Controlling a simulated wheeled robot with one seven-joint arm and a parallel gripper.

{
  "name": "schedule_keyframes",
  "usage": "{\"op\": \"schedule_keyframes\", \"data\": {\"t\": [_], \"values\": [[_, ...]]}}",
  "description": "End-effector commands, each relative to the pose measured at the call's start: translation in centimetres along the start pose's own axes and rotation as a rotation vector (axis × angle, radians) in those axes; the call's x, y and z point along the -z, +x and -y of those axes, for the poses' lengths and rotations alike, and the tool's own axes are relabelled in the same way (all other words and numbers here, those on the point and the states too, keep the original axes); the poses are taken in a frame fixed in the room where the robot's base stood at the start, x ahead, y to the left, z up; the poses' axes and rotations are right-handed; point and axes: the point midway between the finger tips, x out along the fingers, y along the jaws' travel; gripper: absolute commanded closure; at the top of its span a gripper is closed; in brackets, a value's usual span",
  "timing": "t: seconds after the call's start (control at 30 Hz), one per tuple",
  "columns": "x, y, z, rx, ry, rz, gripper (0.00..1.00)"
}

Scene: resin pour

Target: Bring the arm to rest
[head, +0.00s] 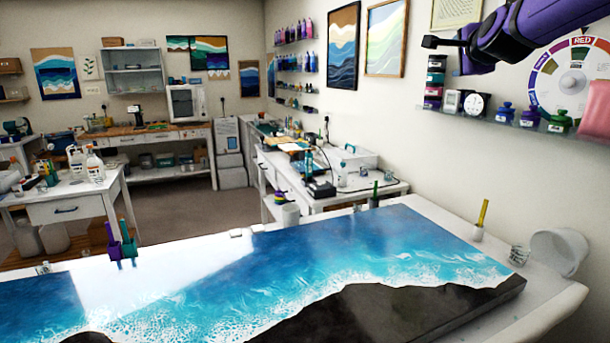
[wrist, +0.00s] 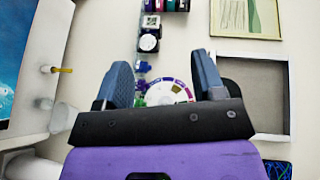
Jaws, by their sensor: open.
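My gripper (wrist: 160,60) is in the wrist view with its two dark blue fingers spread apart. Nothing is between them, and the wall with the round colour wheel (wrist: 165,92) shows behind. In the head view my purple and black arm reaches in from the top right, high above the table and in front of the right wall. I cannot make out the fingers clearly there. The arm touches nothing that I can see.
The blue and white resin panel (head: 400,252) lies on the white table (head: 545,300) below. A white bucket (head: 560,252) lies tipped near its right end. A wall shelf (head: 500,122) with several jars is close under the arm. The air above the panel is clear.

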Motion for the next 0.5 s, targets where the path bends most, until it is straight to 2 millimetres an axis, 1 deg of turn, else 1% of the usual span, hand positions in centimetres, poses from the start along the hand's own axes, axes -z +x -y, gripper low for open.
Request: {"op": "schedule_keyframes", "data": {"t": [0.03,0.07,0.1,0.17,0.2,0.27,0.3,0.37,0.4,0.47,0.5], "values": [[-0.9,-2.4,-0.8,-0.042,-0.089,0.031,0.37],[-1.5,-3.6,-1.5,-0.072,-0.146,0.053,0.37],[-2.1,-5.3,-2.5,-0.11,-0.223,0.081,0.37],[-2.8,-7.9,-4.2,-0.168,-0.336,0.126,0.37],[-3.2,-9.7,-5.3,-0.204,-0.411,0.159,0.37],[-3.7,-12.4,-7.1,-0.256,-0.521,0.208,0.37],[-4.0,-14.2,-8.4,-0.29,-0.593,0.244,0.37],[-4.2,-17.0,-10.4,-0.34,-0.702,0.3,0.37],[-4.4,-18.8,-11.8,-0.372,-0.771,0.34,0.37],[-4.5,-21.6,-13.9,-0.417,-0.873,0.402,0.37],[-4.5,-23.5,-15.4,-0.447,-0.941,0.447,0.37]]}}
